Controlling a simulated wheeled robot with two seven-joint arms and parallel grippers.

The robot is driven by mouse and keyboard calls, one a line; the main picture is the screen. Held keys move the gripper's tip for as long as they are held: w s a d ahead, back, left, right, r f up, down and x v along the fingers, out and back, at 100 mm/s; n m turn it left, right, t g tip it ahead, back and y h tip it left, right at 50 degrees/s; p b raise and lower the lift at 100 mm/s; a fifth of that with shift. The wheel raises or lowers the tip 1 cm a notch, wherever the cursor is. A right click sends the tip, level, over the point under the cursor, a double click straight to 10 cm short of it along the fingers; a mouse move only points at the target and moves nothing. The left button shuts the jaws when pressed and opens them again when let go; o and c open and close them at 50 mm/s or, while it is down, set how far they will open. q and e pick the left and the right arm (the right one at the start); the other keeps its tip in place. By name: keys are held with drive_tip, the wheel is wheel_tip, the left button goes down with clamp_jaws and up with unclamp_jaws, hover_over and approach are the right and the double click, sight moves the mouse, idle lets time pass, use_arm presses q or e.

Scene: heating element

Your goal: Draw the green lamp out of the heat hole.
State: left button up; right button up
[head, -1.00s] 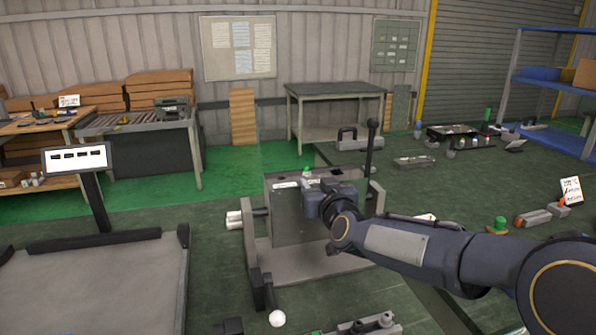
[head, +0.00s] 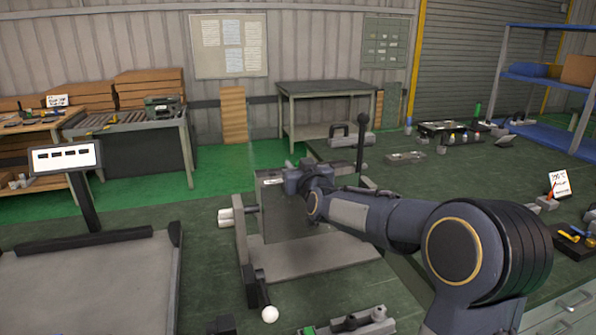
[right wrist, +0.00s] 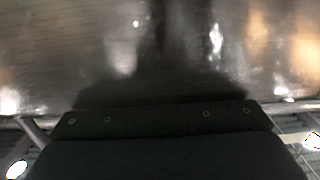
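The metal heater box (head: 285,225) stands in a grey frame at the middle of the head view. My right gripper (head: 293,178) is at the box's upper edge, reached in from the right, and covers part of its top. The green lamp does not show now; the gripper and wrist may hide it. The heat hole is also not visible. I cannot make out the fingertips or anything between them. In the right wrist view a shiny metal surface (right wrist: 160,50) fills the upper part, above a dark block of my gripper. My left gripper is out of view.
A black lever (head: 362,140) stands upright behind my right arm. A white-knobbed handle (head: 269,313) is at the frame's front. A display on a post (head: 64,157) stands at left. The green bench (head: 450,190) at right holds trays, a sign and small parts.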

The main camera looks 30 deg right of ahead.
clamp_jaws()
drive_tip(key=shift+r, duration=0.1)
